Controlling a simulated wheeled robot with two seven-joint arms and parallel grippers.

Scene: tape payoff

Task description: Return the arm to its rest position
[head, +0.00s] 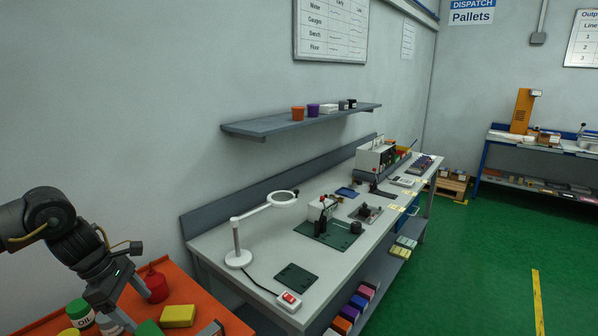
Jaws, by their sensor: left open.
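My left arm comes in from the left edge, bent downward. My left gripper (136,305) is open over the orange-topped surface (195,288) at the lower left. Its fingers point down and to the right, near a red container (156,284) and a yellow block (178,316). I see nothing held between the fingers. Whether a finger touches the red container, I cannot tell. My right gripper is not in view.
A green-lidded oil can (80,312) stands by the gripper. The grey workbench (215,245) to the right holds a magnifier lamp (238,258), a red switch box (289,301) and a device on a green plate (328,233). Green floor (470,270) is clear at right.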

